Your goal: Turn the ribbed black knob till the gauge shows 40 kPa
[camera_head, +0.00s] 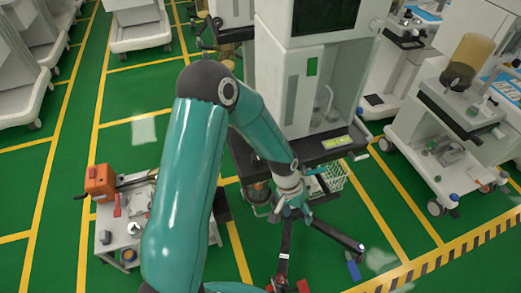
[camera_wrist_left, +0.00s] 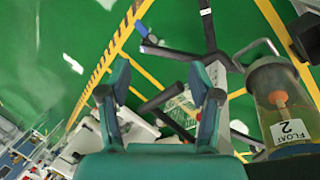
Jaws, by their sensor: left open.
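The teal left arm rises from the bottom of the head view. My left gripper (camera_head: 290,207) is in front of the shelf of the central cart (camera_head: 333,146). A clear jar (camera_wrist_left: 281,112) labelled "FLOAT 2" stands just right of the fingers. In the head view, a small jar (camera_head: 257,192) hangs under the shelf left of the gripper. I cannot make out the ribbed black knob or the gauge and its reading in either view. My right gripper is out of view.
A dark-legged stand base (camera_head: 337,236) is on the green floor below the gripper. A low cart with an orange box (camera_head: 99,181) is at left. Another cart (camera_head: 455,125) stands at right.

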